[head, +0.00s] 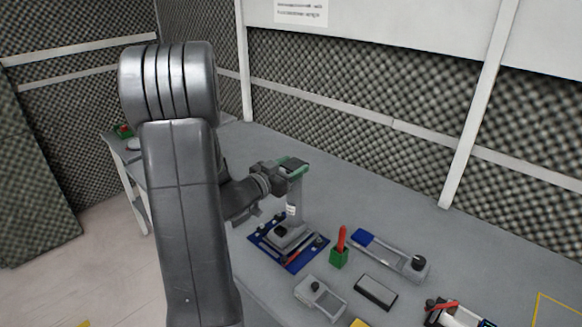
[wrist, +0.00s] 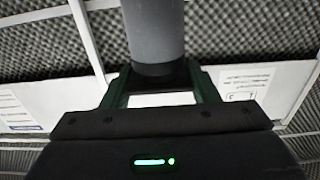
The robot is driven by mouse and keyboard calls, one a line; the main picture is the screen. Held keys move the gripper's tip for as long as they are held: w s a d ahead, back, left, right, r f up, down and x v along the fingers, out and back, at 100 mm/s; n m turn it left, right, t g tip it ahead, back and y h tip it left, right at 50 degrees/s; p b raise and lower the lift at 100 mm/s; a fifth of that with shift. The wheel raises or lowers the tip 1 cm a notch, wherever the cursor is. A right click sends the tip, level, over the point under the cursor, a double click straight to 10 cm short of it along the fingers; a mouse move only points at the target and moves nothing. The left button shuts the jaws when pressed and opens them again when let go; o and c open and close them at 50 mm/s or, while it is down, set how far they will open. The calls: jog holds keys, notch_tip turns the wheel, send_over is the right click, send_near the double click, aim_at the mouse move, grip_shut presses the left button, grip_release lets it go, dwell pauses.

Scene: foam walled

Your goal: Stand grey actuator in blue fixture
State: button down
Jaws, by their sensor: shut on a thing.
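My gripper (head: 293,168) is shut on the grey actuator (head: 295,192), a grey cylinder that hangs upright below the fingers. In the wrist view the actuator (wrist: 153,30) sits between the green fingers, with a dark band at the gripped end. The blue fixture (head: 293,268) appears to be the flat blue board on the table, just below the actuator. It carries a grey block with a dark top, a red-and-grey tool and small pale pieces. The actuator's lower end is near the board's back part; I cannot tell whether they touch.
A green block with a red peg (head: 339,257) stands right of the board. Behind it lies a grey device with a blue end (head: 390,252). A grey box with a knob (head: 320,299), a dark-topped box (head: 376,292) and a red-handled tool (head: 455,312) lie in front. The table's back is clear.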

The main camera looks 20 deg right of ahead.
jog(key=shift+f+b, duration=0.55)
jog(key=shift+f, duration=0.15)
jog(key=c, duration=0.7)
grip_release()
jog(key=shift+o, duration=1.3)
jog(key=b+v, duration=0.2)
jog(key=v, duration=1.2)
jog(key=shift+d, duration=0.2)
jog(key=p+x, duration=0.2)
jog(key=x, duration=1.1)
jog(key=shift+w+d, duration=0.15)
jog(key=shift+d, duration=0.1)
jog(key=shift+r+p, duration=0.25)
jog(key=shift+p, duration=0.05)
jog(key=shift+r, duration=0.15)
